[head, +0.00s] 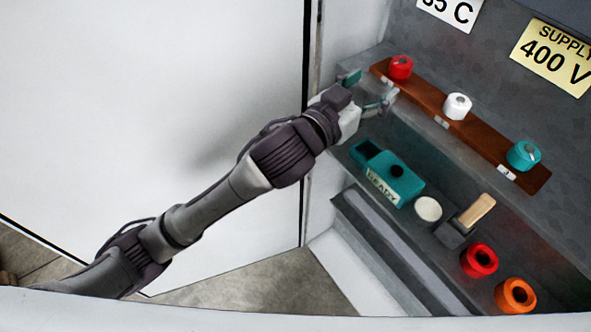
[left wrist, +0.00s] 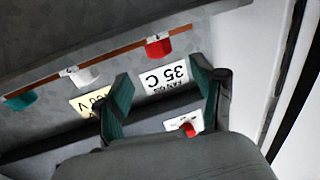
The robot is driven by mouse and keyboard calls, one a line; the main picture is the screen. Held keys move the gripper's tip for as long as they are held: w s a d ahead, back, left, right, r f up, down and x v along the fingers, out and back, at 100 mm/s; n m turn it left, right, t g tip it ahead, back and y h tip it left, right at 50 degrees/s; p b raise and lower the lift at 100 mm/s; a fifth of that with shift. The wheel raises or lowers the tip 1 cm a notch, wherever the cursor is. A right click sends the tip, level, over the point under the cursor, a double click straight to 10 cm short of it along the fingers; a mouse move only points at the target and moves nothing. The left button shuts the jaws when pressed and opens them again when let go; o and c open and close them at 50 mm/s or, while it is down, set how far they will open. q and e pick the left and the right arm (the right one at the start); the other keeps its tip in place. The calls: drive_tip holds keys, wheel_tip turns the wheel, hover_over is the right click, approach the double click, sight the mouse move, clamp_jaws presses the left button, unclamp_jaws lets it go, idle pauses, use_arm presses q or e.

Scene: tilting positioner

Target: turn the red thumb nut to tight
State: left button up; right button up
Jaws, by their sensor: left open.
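The red thumb nut (head: 401,67) sits at the far left end of a brown strip (head: 483,140), which also carries a white nut (head: 458,106) and a teal nut (head: 524,155). My left gripper (head: 370,88) is open and empty, just left of and below the red nut in the head view, apart from it. In the left wrist view the picture is upside down; the red nut (left wrist: 158,46) shows beyond and between the open fingers (left wrist: 160,78). A pointer mark on the nut is too small to read. My right gripper is not in view.
A lower shelf holds a teal READY box (head: 388,176), a white disc (head: 428,208), a wooden-handled block (head: 476,212), a red ring (head: 479,260) and an orange ring (head: 515,295). A white panel (head: 150,110) stands left. A red knob (left wrist: 187,128) shows on a plate in the wrist view.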

use_arm(q)
drive_tip(key=w+a+f+n+y+b, duration=0.1)
drive_tip(key=a+f, duration=0.3)
drive_tip(key=f, duration=0.6)
drive_tip(key=w+a+f+n+g+y+b, duration=0.1)
drive_tip(key=w+a+f+y, duration=0.1)
drive_tip(key=f, duration=0.9)
drive_tip(key=w+a+f+n+y+b, duration=0.1)
drive_tip(key=w+a+f+y, duration=0.1)
drive_tip(key=a+f, duration=0.5)
wheel_tip(320, 180, down, 4)
drive_tip(key=shift+r+n+g+y, duration=0.1)
drive_tip(key=shift+n+g+y, duration=0.25)
drive_tip(key=shift+y, duration=0.45)
drive_tip(key=shift+w+r, duration=0.15)
